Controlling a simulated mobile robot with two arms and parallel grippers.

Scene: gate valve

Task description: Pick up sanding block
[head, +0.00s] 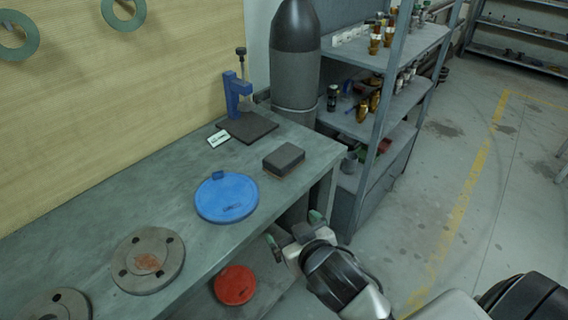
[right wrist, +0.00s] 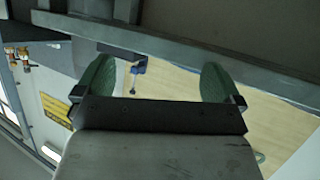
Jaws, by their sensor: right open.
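The sanding block (head: 284,160) is a dark grey block with a brownish lower layer. In the head view it lies flat on the bench near its right end. My right gripper (head: 294,228) is in front of the bench edge, below and to the right of the block in the picture, apart from it. In the right wrist view the gripper (right wrist: 158,85) shows two green finger pads spread wide with nothing between them. My left gripper is in neither view.
On the grey bench (head: 110,212) are a blue disc (head: 227,197), a flanged disc (head: 148,260) and a blue clamp stand (head: 236,95). A red disc (head: 235,285) sits lower, under the bench. A shelf rack (head: 382,100) and dark cylinder (head: 296,60) stand beyond the bench's right end.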

